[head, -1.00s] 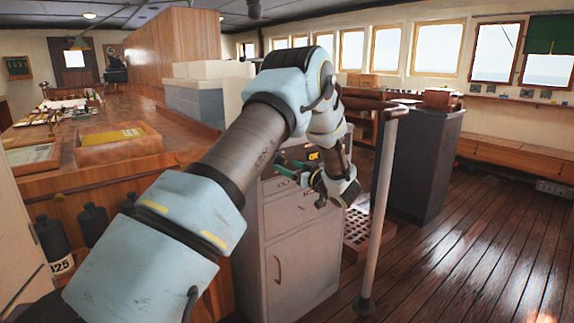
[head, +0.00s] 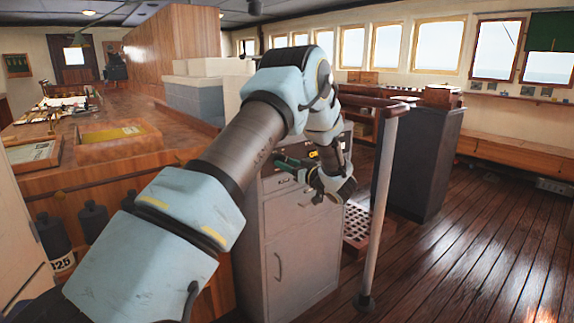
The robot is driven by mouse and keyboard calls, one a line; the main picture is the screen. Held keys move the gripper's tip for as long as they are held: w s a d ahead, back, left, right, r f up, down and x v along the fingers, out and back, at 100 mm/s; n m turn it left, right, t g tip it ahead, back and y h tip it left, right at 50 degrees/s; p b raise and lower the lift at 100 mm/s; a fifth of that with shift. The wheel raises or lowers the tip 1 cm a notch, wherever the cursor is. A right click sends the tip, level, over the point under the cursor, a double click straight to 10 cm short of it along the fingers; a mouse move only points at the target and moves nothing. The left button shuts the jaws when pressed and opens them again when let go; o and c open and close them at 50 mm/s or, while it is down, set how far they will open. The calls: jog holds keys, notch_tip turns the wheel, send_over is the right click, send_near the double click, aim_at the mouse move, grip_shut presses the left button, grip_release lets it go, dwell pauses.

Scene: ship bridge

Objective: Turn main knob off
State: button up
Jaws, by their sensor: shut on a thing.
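My gripper (head: 285,162), with green and dark fingers, is at the upper front of the grey cabinet (head: 300,246) in the head view. It is small in the picture and its fingers point left, along the cabinet's control panel. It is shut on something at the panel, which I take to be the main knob. The knob itself is hidden by the fingers, so its setting cannot be read. A small yellow mark (head: 313,154) shows on the panel just right of the fingers. My arm covers part of the cabinet's top.
A white post (head: 380,210) with a wooden rail stands right of the cabinet, close to my wrist. A dark cabinet (head: 426,165) stands behind it. A wooden chart counter (head: 110,170) lies to the left. The plank floor at right is clear.

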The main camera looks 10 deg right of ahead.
grip_shut()
jog(key=shift+f+n+b, duration=0.15)
jog(key=shift+n+b, duration=0.15)
jog(key=shift+b, duration=0.15)
jog(key=shift+d+n+b, duration=0.1)
jog(key=shift+n+b, duration=5.6)
jog(key=shift+b, duration=1.5)
jog(key=o, duration=1)
grip_release()
